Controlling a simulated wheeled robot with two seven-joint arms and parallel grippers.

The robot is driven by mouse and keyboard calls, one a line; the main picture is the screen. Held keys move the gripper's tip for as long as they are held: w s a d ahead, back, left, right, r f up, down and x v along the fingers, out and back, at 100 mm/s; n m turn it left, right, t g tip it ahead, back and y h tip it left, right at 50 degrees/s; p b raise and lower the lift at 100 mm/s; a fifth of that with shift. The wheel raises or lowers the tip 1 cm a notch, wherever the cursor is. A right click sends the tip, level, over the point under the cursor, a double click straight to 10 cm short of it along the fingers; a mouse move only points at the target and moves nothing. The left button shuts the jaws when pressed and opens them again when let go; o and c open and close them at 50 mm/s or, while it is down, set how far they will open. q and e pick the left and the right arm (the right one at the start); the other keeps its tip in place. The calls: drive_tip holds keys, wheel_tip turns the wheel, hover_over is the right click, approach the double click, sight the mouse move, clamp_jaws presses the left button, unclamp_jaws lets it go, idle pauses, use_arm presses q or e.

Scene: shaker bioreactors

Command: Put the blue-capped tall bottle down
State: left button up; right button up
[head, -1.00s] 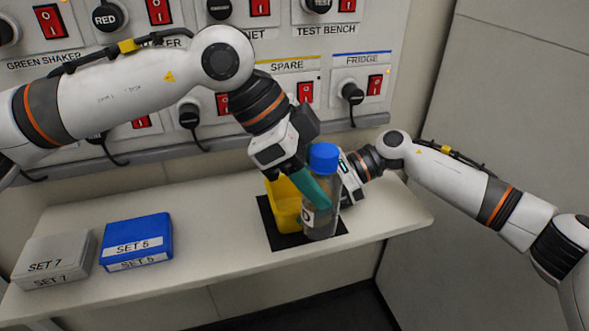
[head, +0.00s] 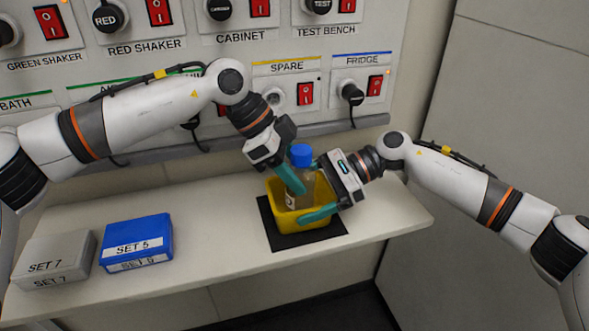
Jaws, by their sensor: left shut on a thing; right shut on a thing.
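The tall bottle with a blue cap (head: 301,154) is upright above the opening of a yellow tub (head: 289,221), its lower end hidden by the tub's front wall. I cannot tell whether its base touches the tub's floor. My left gripper (head: 294,182) is shut on the bottle from the upper left, with a teal finger across its body. My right gripper (head: 316,192) comes from the right and is shut on the yellow tub, one teal finger along its front side.
The tub stands on a black mat (head: 272,239) on the pale shelf (head: 210,260). A blue SET 5 box (head: 137,243) and a grey SET 7 box (head: 54,259) sit at the left. A wall panel of switches and plugs (head: 361,82) rises behind.

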use_arm(q)
drive_tip(key=shift+w+f, duration=0.2)
drive_tip(key=o, duration=1.1)
drive_tip(key=shift+f, duration=0.15)
drive_tip(key=v, duration=0.8)
drive_tip(key=shift+s+d, duration=0.1)
use_arm(e)
drive_tip(key=o, duration=0.7)
